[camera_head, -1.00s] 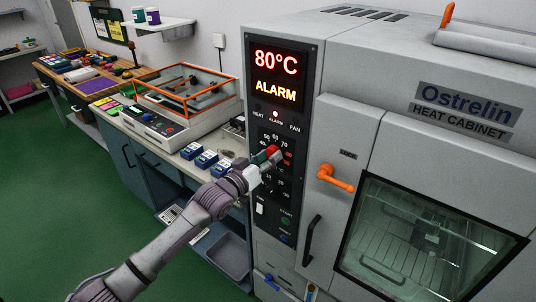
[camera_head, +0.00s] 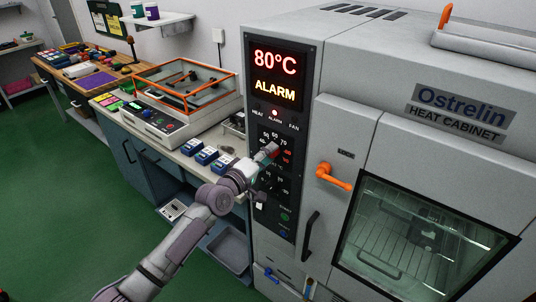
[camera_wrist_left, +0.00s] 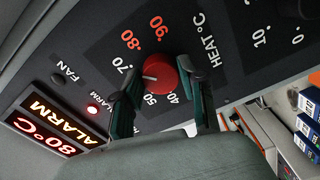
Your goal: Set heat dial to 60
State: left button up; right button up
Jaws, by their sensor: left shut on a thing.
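The red heat dial (camera_wrist_left: 160,78) sits on the black control panel (camera_head: 290,111) of the heat cabinet (camera_head: 385,70). Its white mark points to the scale side between 70 and 50 in the left wrist view; the 60 is hidden behind a finger. My left gripper (camera_head: 270,153) is shut on the dial, and its two fingers (camera_wrist_left: 162,92) straddle it in the wrist view. The display (camera_head: 275,76) reads 80°C and ALARM, with a red alarm lamp (camera_head: 275,114) lit below. My right gripper is out of view.
An orange door handle (camera_head: 333,176) sticks out to the right of the panel. Blue boxes (camera_head: 206,155) and an orange-framed device (camera_head: 180,90) stand on the bench at the left. Green floor (camera_head: 70,220) is open at the lower left.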

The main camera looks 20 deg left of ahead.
pick_arm(q)
jog(key=n+p, duration=0.2)
jog(key=n, duration=0.6)
jog(key=shift+n, duration=0.3)
dwell(0.5)
jog(key=o, duration=1.1)
jog(key=shift+o, duration=0.2)
jog(key=v, duration=1.2)
